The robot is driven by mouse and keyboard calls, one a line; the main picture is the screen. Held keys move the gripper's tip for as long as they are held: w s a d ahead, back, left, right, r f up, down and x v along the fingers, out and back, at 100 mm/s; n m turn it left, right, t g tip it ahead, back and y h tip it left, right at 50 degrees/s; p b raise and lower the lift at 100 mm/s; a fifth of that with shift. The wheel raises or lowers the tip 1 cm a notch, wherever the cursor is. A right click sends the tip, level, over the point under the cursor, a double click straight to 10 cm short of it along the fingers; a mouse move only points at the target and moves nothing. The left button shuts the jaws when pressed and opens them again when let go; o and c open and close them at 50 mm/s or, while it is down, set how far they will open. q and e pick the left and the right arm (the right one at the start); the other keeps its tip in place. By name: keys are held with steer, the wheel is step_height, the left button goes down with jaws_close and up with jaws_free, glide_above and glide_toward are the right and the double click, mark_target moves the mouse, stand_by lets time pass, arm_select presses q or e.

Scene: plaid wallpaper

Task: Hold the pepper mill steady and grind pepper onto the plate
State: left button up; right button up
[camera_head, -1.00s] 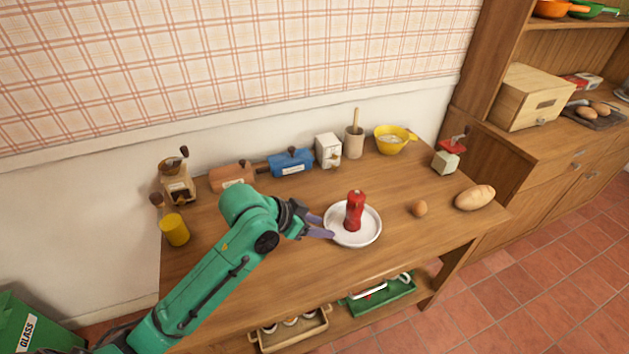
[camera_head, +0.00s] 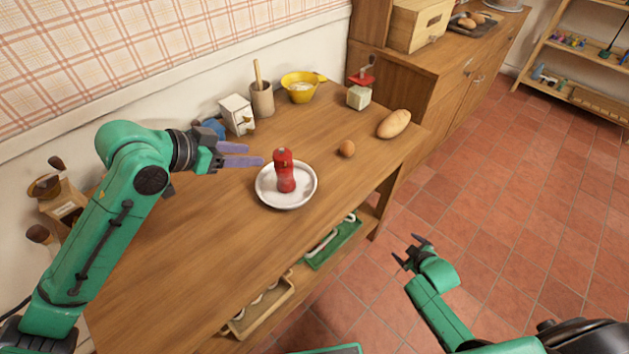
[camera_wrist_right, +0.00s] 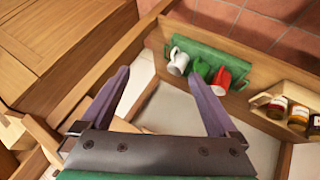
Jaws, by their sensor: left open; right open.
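The red pepper mill (camera_head: 284,172) stands upright on the white plate (camera_head: 267,198) on the wooden table. My left gripper (camera_head: 262,156) is open, with its purple fingers just left of the mill and pointing toward it. A small gap seems to separate the fingertips from the mill. My right gripper (camera_head: 405,249) is open and empty, out over the floor in front of the table and well away from the mill. Its two spread fingers also show in the right wrist view (camera_wrist_right: 165,85), with nothing between them. The mill and plate are not visible in that view.
An egg (camera_head: 347,148) and a bread loaf (camera_head: 394,124) lie right of the plate. The lower shelf holds a green tray (camera_head: 335,243) and a wooden tray (camera_head: 262,306). The table's front is clear.

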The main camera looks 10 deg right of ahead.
mark_target(277, 163)
steer(key=w+a+r+n+t+y, duration=0.1)
steer(key=w+a+r+n+t, duration=0.1)
steer(key=w+r, duration=0.5)
steer(key=w+a+r+n+t+y, duration=0.1)
steer(key=w+r+n+t, duration=0.15)
steer(key=r, duration=0.85)
steer(key=w+a+r+n+t+y, duration=0.1)
steer(key=w+a+r+n+t, duration=0.2)
steer(key=r, duration=0.6)
steer(key=a+m+y, duration=0.1)
steer(key=a, duration=0.3)
steer(key=s+a+r+m+g+y, duration=0.1)
steer(key=a, duration=0.3)
steer(key=a+r+m+g+y, duration=0.1)
steer(key=a+m, duration=0.1)
steer(key=a, duration=0.1)
steer(key=shift+s+a+g, duration=0.25)
steer(key=shift+a, duration=0.15)
steer(key=s+a+r+m+g+y, duration=0.2)
steer(key=s+a+m+y, duration=0.3)
steer(key=a, duration=0.6)
steer(key=shift+n+h, duration=0.55)
steer(key=shift+h, duration=0.25)
steer(key=x, duration=1.4)
steer(key=shift+s, duration=0.1)
jaws_close()
